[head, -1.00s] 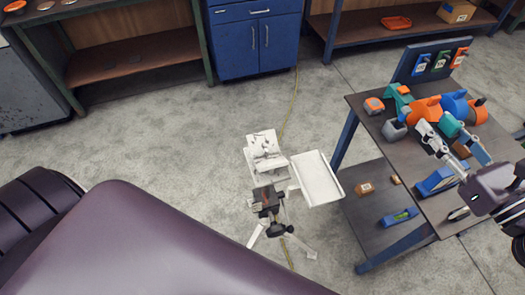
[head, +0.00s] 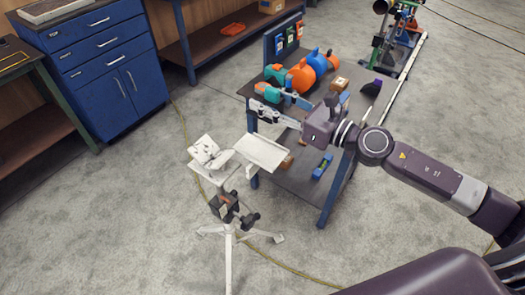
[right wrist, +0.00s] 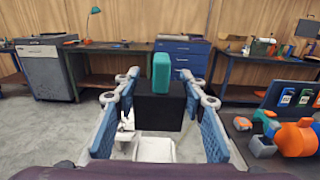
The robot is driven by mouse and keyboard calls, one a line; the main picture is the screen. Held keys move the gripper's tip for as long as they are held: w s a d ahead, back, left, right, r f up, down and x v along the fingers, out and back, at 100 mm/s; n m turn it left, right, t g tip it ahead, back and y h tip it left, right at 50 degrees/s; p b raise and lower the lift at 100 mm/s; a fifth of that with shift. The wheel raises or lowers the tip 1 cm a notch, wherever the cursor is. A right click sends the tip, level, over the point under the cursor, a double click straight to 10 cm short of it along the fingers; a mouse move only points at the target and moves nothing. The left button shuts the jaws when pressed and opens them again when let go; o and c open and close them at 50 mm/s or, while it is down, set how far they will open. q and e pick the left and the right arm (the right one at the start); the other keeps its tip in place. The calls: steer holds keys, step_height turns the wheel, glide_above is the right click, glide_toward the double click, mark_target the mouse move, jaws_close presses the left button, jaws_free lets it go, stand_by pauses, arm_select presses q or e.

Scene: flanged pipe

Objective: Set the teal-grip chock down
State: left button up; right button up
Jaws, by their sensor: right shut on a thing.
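The teal-grip chock (right wrist: 161,72) is in the right wrist view, a dark block with an upright teal grip on top. It sits between the blue-padded fingers of my right gripper (right wrist: 160,118), which is shut on it. In the head view my right gripper (head: 268,106) reaches in from the right and holds the chock over the left side of the cart top; the fingers partly hide the chock. Its underside is hidden, so I cannot tell whether it touches anything. My left gripper is not in view.
A white tripod stand with a tray (head: 262,152) stands left of the cart. Blue drawers (head: 108,62) stand behind; the floor left is open.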

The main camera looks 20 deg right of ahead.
step_height(320, 180, down, 10)
steer(key=shift+s+a+b, duration=0.1)
steer(key=shift+b, duration=0.85)
steer(key=shift+f, duration=0.65)
steer(key=shift+f+b, duration=0.3)
steer(key=shift+f, duration=1.45)
steer(key=shift+f, duration=0.2)
steer(key=o, duration=1.3)
steer(key=shift+r, duration=0.1)
